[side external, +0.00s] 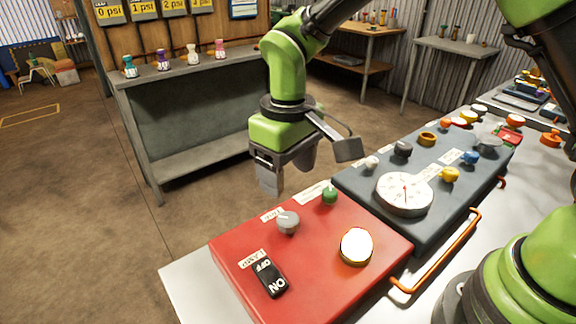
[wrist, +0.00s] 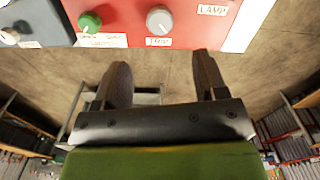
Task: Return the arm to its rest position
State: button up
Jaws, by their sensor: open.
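My gripper (side external: 285,178) hangs from the green arm above the far edge of the red panel (side external: 318,250) in the side view. In the wrist view my gripper (wrist: 162,75) shows two dark fingers spread apart with nothing between them. The red panel carries a black rocker switch (side external: 270,278), a glowing white round lamp (side external: 357,246), a grey knob (side external: 288,222) and a green knob (side external: 330,195). The grey knob (wrist: 159,19) and green knob (wrist: 90,22) also show in the wrist view, beyond the fingertips and apart from them.
A dark grey panel (side external: 345,188) with a white dial gauge (side external: 405,193) and several knobs adjoins the red one. An orange handle (side external: 440,250) runs along the near edge. A grey shelf (side external: 190,75) with several small coloured items stands behind. Open floor (side external: 80,190) lies to the left.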

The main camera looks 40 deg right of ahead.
jog(key=shift+r, duration=0.2)
jog(key=s+d+r+m+t+y, duration=0.1)
jog(key=s+d+r+m+t, duration=0.15)
jog(key=r, duration=0.35)
jog(key=s+d+r+m+t+y, duration=0.1)
jog(key=s+d+r, duration=0.3)
jog(key=r, duration=0.2)
jog(key=s+d+r+m+t, duration=0.3)
jog(key=s+d, duration=0.1)
jog(key=s, duration=0.7)
jog(key=shift+d+t, duration=0.15)
jog(key=shift+t, duration=0.2)
jog(key=shift+s, duration=0.1)
dwell(0.5)
